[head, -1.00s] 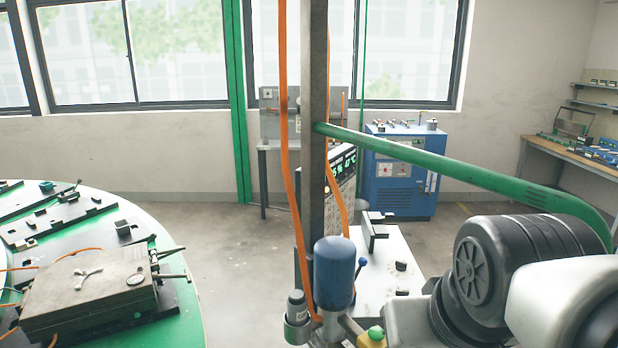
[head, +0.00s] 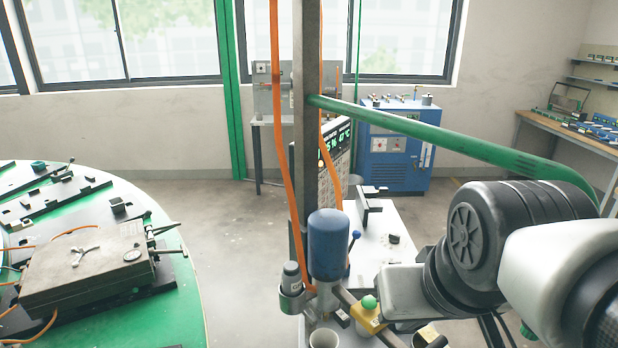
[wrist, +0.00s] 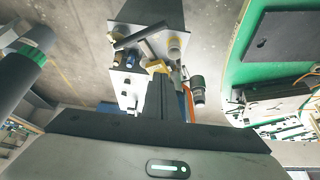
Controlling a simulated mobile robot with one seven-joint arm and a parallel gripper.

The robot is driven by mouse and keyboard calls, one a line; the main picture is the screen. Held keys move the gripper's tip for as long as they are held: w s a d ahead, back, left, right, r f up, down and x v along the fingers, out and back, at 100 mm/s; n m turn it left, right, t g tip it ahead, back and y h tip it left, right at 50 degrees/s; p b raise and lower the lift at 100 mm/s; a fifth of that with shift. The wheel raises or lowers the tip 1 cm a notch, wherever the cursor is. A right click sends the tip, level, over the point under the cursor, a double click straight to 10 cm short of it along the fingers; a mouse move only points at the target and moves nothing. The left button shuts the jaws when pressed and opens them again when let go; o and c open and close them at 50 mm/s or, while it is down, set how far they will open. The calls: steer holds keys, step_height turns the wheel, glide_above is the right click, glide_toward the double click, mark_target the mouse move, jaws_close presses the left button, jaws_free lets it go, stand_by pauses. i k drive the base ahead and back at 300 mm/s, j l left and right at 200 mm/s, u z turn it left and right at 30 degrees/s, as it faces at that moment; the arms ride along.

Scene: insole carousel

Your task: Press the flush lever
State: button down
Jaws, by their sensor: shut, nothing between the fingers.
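A small lever with a blue ball end (head: 354,238) stands beside the blue canister (head: 328,245) of the machine in the head view. A yellow block with a green knob (head: 369,303) sits lower, in front of it. I cannot tell for sure which of these is the flush lever. My gripper (wrist: 165,88) shows in the wrist view with its dark fingers together and nothing between them. It points toward the machine's plate (wrist: 135,85), and I see no contact.
A green round table (head: 185,290) with a grey mould (head: 85,270) stands at the left. A grey post (head: 306,120), orange hoses (head: 278,150) and a green pipe (head: 440,135) cross the middle. A blue cabinet (head: 395,150) stands behind. Bare floor lies between table and machine.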

mark_target(357, 234)
steer(key=k+l, duration=0.35)
steer(key=i+l, duration=0.1)
steer(key=l, duration=0.25)
steer(key=i+l, duration=0.1)
steer(key=l, duration=0.3)
steer(key=i+l, duration=0.1)
steer(key=i, duration=0.2)
steer(key=i+l+z, duration=0.1)
steer(key=i+l, duration=0.05)
steer(key=i, duration=0.1)
